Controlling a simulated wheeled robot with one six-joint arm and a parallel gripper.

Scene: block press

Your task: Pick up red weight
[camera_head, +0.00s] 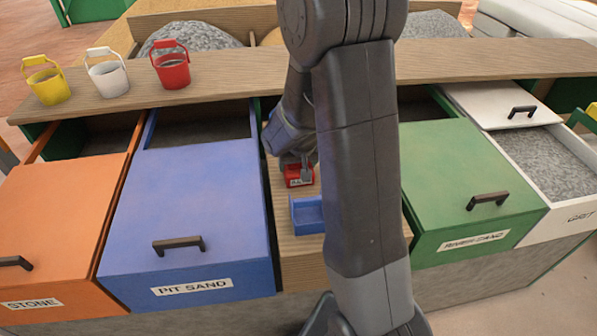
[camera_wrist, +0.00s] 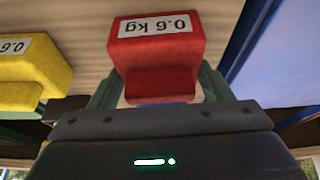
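The red weight (camera_head: 296,182) sits on the wooden strip between the blue and green bins, partly hidden by my gripper (camera_head: 302,166). In the wrist view the red weight (camera_wrist: 157,45) is a block with a white label, upside down in the picture, and a narrower red part at its near side. My gripper's fingers (camera_wrist: 160,88) stand on either side of this block. The fingertips are hidden behind it, so I cannot tell whether they press on it.
A yellow weight (camera_wrist: 30,68) lies to the left in the wrist view. Blue (camera_head: 195,220) and green (camera_head: 455,185) bin lids flank the strip. Several buckets (camera_head: 108,78) stand on the back ledge.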

